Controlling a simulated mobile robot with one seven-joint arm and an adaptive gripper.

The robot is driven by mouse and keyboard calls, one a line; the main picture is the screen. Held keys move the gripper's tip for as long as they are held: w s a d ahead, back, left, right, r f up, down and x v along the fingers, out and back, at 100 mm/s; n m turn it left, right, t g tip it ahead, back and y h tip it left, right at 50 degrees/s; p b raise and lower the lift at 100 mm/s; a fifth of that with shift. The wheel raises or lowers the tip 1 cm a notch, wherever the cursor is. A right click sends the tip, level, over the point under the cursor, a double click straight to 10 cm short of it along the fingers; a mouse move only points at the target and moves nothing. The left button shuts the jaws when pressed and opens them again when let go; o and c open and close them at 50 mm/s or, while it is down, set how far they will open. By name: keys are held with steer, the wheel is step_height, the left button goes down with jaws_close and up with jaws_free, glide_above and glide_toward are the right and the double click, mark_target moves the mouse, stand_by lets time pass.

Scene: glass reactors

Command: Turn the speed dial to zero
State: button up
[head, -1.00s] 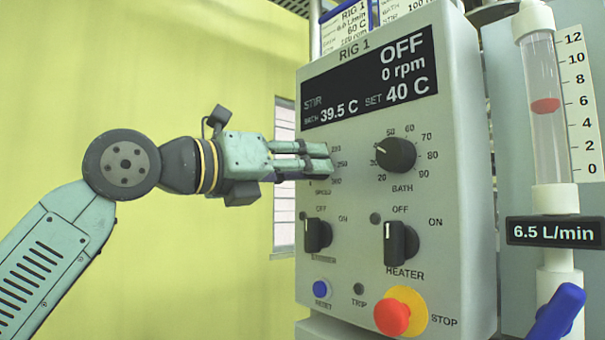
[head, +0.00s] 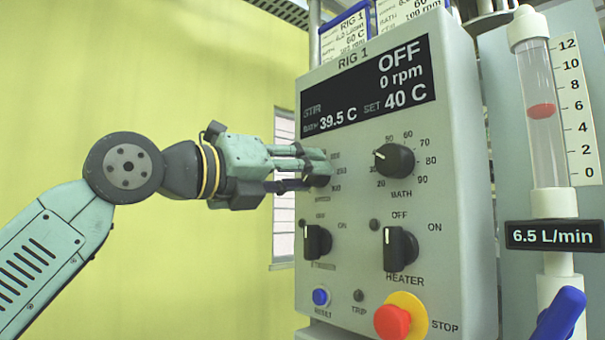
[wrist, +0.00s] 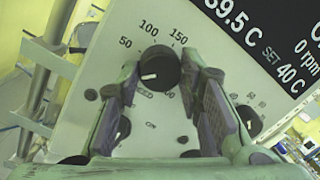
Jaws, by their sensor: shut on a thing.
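The speed dial (wrist: 160,68) is a round black knob with a white pointer mark, seen in the wrist view. Its pointer faces left and slightly down in that picture, below the 50 mark; the zero mark is not readable. My gripper (wrist: 168,77) is shut on the dial, one finger on each side of it. In the head view my gripper (head: 317,168) reaches the panel from the left and hides most of the dial. The display (head: 368,84) reads STIR OFF, 0 rpm, bath 39.5 C, set 40 C.
The bath dial (head: 396,160) is right of my gripper. Below are the stir switch (head: 316,241), the heater switch (head: 400,249), a blue reset button (head: 320,297) and the red stop button (head: 393,321). A flow tube (head: 546,120) stands right. Free room lies left.

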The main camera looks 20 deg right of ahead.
steer(key=o, duration=1.2)
steer(key=shift+c, duration=0.2)
steer(key=v, duration=1.2)
steer(key=shift+s, duration=0.1)
